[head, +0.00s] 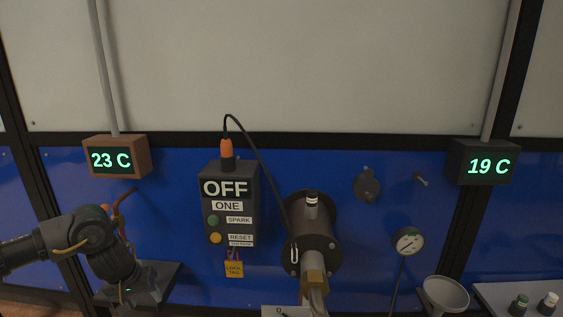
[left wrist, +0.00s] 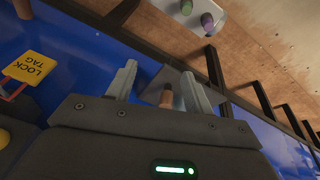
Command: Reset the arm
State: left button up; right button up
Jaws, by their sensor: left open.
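My left arm comes in from the left in the head view, bent downward at the wrist. Its gripper (head: 124,292) is low at the left, in front of a dark shelf or bracket (head: 167,279); the fingers are small and dark there. In the left wrist view the two grey fingers of the left gripper (left wrist: 158,74) stand apart. A small brown cylindrical end (left wrist: 166,98) shows between them; I cannot tell whether it lies in the jaws or beyond. My right gripper is not in view.
A dark control box (head: 229,204) reading OFF hangs on the blue wall, with a yellow lock tag (head: 234,269) below. A dark cylinder (head: 313,235), gauge (head: 408,241) and bowl (head: 444,294) are to its right. Displays read 23 C (head: 112,160) and 19 C (head: 488,166).

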pick_arm(q)
jog(key=w+d+f+m+t+h, duration=0.1)
jog(key=w+d+f+m+h, duration=0.15)
jog(key=d+f, duration=0.6)
jog(key=w+d+f+m+h, duration=0.2)
jog(key=d+f+m+h, duration=0.1)
jog(key=d+f, duration=0.55)
jog(key=s+d+f+t, duration=0.1)
jog(key=s+f, duration=0.2)
jog(key=f, duration=0.6)
jog(key=s+d+f+t, duration=0.1)
jog(key=s+f, duration=0.3)
jog(key=f, duration=0.4)
jog(key=s+a+f+g+y, duration=0.2)
jog(key=s+a+f+y, duration=0.15)
jog(key=s+f, duration=1.5)
jog(key=s+a+f+g+y, duration=0.1)
jog(key=s+a+f, duration=0.1)
jog(key=s, duration=1.2)
jog(key=s+a+f+g+y, duration=0.1)
jog(key=s+f+g, duration=0.1)
jog(key=s, duration=1.3)
jog(key=shift+a+f+b, duration=0.35)
jog(key=shift+f+b, duration=0.1)
jog(key=shift+f, duration=0.15)
jog(key=shift+s+m, duration=0.15)
jog(key=shift+m, duration=0.1)
